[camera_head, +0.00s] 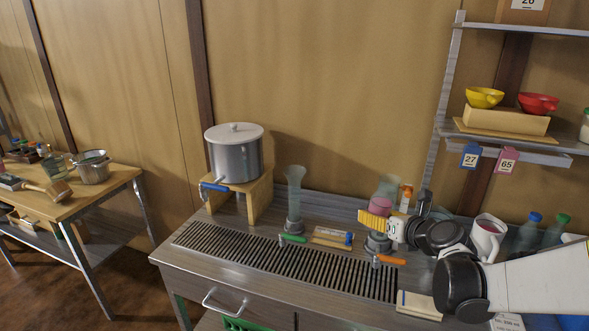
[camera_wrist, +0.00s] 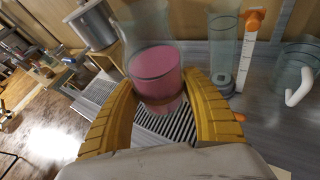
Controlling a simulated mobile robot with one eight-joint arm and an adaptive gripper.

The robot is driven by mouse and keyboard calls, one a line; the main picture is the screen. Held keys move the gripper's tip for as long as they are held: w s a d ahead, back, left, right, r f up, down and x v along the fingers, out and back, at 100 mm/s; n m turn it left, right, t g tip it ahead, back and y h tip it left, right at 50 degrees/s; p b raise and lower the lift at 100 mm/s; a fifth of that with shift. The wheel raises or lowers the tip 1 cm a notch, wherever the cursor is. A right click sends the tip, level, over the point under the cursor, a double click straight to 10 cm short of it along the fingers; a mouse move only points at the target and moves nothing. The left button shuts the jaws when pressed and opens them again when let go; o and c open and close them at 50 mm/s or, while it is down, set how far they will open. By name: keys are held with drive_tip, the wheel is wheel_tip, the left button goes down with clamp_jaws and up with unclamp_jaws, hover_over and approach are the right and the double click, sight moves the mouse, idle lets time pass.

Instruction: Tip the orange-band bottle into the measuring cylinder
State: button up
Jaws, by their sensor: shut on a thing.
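My gripper (camera_wrist: 158,108) has its yellow fingers shut on a clear bottle (camera_wrist: 152,62) that holds pink contents. A brownish-orange band shows low on it, between the fingers. In the head view the gripper (camera_head: 372,222) is over the right part of the counter, with the pink contents (camera_head: 380,205) just above and behind the fingers. The bottle looks roughly upright. A tall clear cylinder (camera_wrist: 222,45) on a grey base stands apart, right of the bottle in the wrist view, beside an orange-topped white scale strip (camera_wrist: 251,50). I cannot tell surely which is the measuring cylinder.
A clear flared vessel (camera_head: 295,190) stands behind the slotted grating (camera_head: 285,262). A lidded pot (camera_head: 235,155) sits on a wooden stand at left. A mug (camera_head: 487,238) and capped bottles (camera_head: 528,232) crowd the right. Green (camera_head: 293,238) and orange (camera_head: 388,260) handles jut over the grating.

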drive_tip(key=w+a+r+y+p, duration=0.1)
drive_tip(key=w+a+r+p, duration=0.4)
drive_tip(key=w+a, duration=0.65)
drive_tip(key=w+a+r+p, duration=0.3)
drive_tip(key=w+a+r, duration=0.45)
drive_tip(key=w, duration=0.65)
drive_tip(key=w+a+r+p, duration=0.2)
drive_tip(key=w+a, duration=0.2)
drive_tip(key=a, duration=0.6)
drive_tip(key=s+a+f+m+y+b, duration=0.1)
drive_tip(key=a+f+m+y+b, duration=0.25)
drive_tip(key=f+b, duration=0.75)
drive_tip(key=shift+s+a+r+m+y+p, duration=0.15)
drive_tip(key=shift+a+r+m+y+p, duration=0.2)
drive_tip(key=shift+r+m, duration=0.35)
drive_tip(key=shift+s+a+r+m+y+p, duration=0.15)
drive_tip(key=shift+r+m+p, duration=0.3)
drive_tip(key=shift+m, duration=0.55)
drive_tip(key=shift+s+a+r+m+y+p, duration=0.2)
drive_tip(key=shift+r+m+y+p, duration=0.3)
drive_tip(key=shift+m, duration=0.35)
drive_tip(key=shift+r, duration=0.15)
drive_tip(key=shift+r+m+y, duration=0.25)
drive_tip(key=shift+r+m, duration=0.55)
drive_tip(key=shift+m, duration=0.2)
